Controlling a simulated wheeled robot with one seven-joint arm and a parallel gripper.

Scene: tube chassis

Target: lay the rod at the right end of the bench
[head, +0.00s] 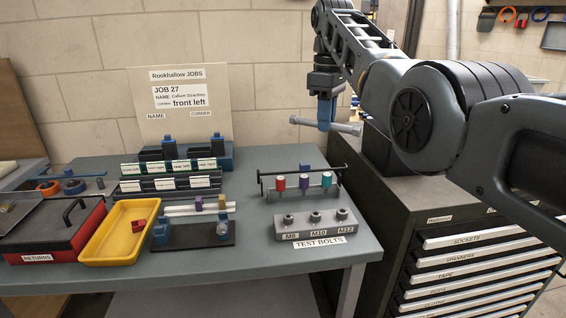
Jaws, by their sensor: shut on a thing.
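My gripper (325,122) is in the head view, pointing down above the back right part of the bench. It is shut on a pale blue-grey rod (346,128). The rod lies crosswise in the jaws, close to level, and sticks out on both sides. The jaws hide its middle. The rod is in the air, apart from the bench. The bench (358,247) has a grey-blue top, and its right end is beside a dark drawer cabinet.
A black rail rack (262,187) with coloured pieces and a grey TEST BOLTS block (290,234) stand on the bench's right part. A yellow tray (92,260) and red RETURNS box (20,257) are at left. The drawer cabinet (410,205) rises close at the right.

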